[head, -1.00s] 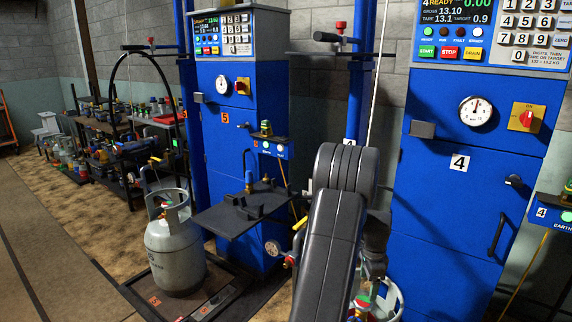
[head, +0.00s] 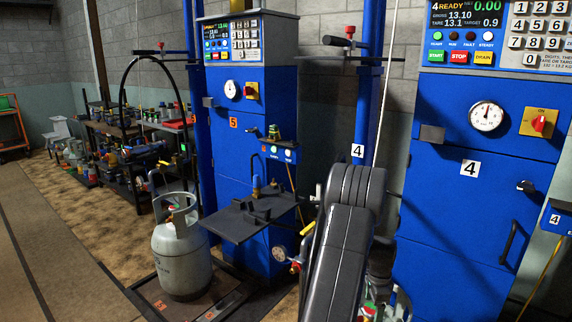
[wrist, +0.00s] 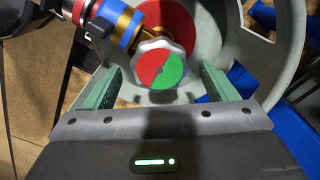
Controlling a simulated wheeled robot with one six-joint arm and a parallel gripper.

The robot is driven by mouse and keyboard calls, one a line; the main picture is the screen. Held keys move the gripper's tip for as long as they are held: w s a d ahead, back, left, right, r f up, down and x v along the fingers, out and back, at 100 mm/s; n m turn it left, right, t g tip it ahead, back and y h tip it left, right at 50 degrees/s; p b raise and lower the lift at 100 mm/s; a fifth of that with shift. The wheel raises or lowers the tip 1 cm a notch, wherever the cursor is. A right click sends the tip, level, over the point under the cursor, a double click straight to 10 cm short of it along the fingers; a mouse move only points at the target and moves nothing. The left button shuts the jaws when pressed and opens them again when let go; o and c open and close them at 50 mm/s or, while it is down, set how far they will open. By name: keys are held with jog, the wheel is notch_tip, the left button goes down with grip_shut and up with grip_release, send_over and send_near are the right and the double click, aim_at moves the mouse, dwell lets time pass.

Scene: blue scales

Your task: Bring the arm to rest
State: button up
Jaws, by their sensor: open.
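My arm (head: 345,240) shows in the head view, reaching forward and down in front of the blue scale 4 (head: 470,180). My gripper (wrist: 160,85) shows in the wrist view with its two green fingers apart. Between and beyond the fingertips is a round valve knob (wrist: 160,72), half red and half green, on a gas cylinder. The cylinder's grey collar (wrist: 290,50) curves around it. A brass and blue connector (wrist: 118,22) sits at the valve's upper left. I cannot tell whether the fingers touch the knob. In the head view my arm hides the gripper.
A grey gas cylinder (head: 181,262) stands on the low platform of scale 5 (head: 240,130). A dark shelf (head: 250,217) juts out between that cylinder and my arm. Racks (head: 125,150) of parts stand at the back left. The floor at the left (head: 60,250) is clear.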

notch_tip(320, 180, up, 14)
jog(key=p, duration=0.2)
notch_tip(320, 180, down, 14)
jog(key=shift+f+b, duration=0.1)
jog(key=shift+b, duration=1.05)
jog(key=n, duration=0.5)
jog(key=shift+w, duration=0.1)
jog(key=n, duration=0.5)
jog(key=shift+w+a+n, duration=0.1)
jog(key=shift+n, duration=0.2)
jog(key=n+b, duration=0.1)
jog(key=n, duration=0.4)
jog(key=shift+a, duration=0.1)
jog(key=n, duration=0.5)
jog(key=shift+a+n+b, duration=0.15)
jog(key=shift+n+b, duration=0.2)
jog(key=shift+n, duration=0.05)
